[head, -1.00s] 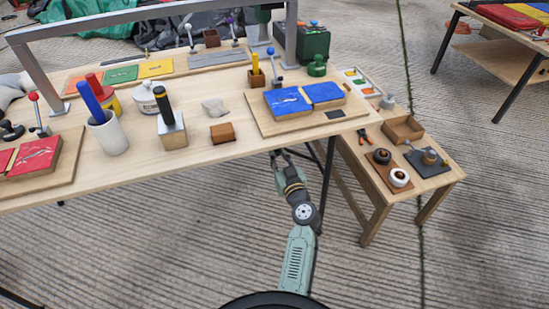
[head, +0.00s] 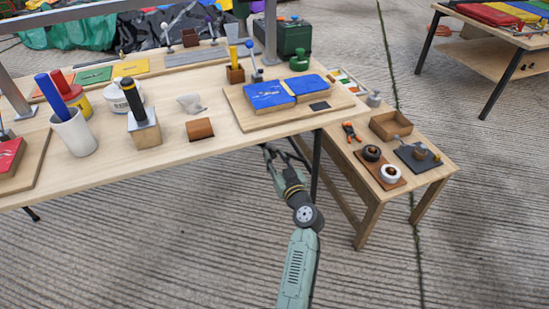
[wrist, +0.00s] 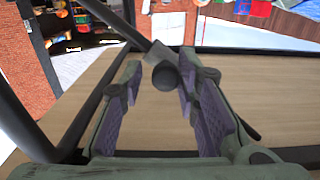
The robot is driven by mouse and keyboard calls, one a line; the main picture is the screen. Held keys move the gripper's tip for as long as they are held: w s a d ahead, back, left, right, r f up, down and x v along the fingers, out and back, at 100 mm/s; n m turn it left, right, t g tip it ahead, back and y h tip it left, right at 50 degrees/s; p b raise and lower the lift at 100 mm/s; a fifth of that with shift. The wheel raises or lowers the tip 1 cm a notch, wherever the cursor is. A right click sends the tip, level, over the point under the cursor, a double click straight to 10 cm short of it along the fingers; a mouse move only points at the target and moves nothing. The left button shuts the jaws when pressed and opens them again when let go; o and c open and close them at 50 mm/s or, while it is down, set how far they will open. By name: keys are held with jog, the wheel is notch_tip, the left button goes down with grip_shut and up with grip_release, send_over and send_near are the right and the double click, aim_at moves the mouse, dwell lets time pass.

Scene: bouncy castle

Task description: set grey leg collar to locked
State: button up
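My gripper (head: 284,151) is under the front edge of the long wooden table, beside a black table leg (head: 317,165). In the wrist view my gripper (wrist: 161,85) is open, with purple-padded fingers left and right. A dark grey piece with a round end, apparently the grey leg collar (wrist: 165,76), shows between the fingertips on a dark slanting bar (wrist: 116,21). Gaps show beside it; contact at the tips cannot be told. Its locked or unlocked setting cannot be read. I cannot make out the collar in the head view.
The wooden tabletop (head: 110,175) above my gripper carries a blue-topped board (head: 245,112), a white cup (head: 73,137) and several tools. A low side table (head: 428,172) stands right of the leg. The floor in front is clear.

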jog(key=shift+o, duration=1.1)
jog(key=shift+a, duration=0.1)
jog(key=v, duration=1.2)
jog(key=shift+r, duration=0.1)
